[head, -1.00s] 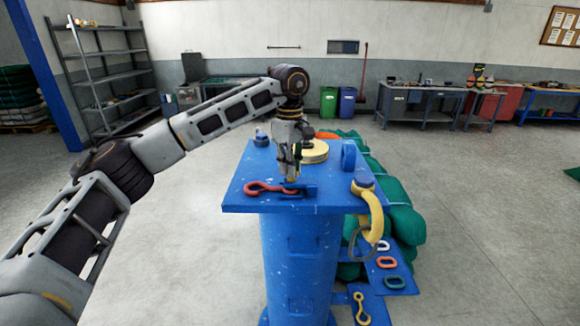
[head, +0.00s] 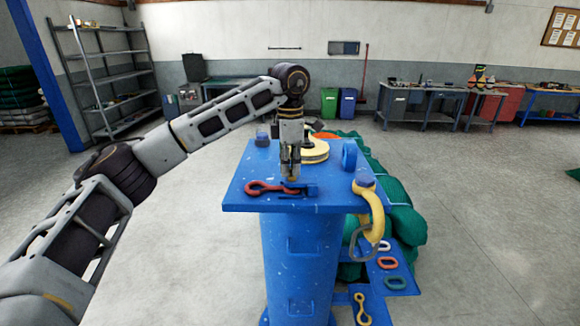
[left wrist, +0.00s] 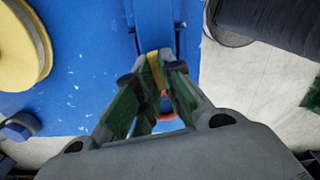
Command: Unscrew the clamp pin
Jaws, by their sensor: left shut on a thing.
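My left gripper (head: 291,176) points straight down over the front of the blue stand top (head: 240,196). In the left wrist view its fingers (left wrist: 154,66) are closed on a narrow yellow piece (left wrist: 155,72), which I take to be the clamp pin. The pin stands at the small blue clamp (head: 308,190) near the stand's front edge; the fingers hide most of it. A red link with a looped end (head: 266,187) lies at the clamp, its right end close under the gripper. My right gripper is not in view.
A yellow reel (head: 315,152) stands just behind the gripper. Coloured links (head: 387,262) lie on a lower blue shelf.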

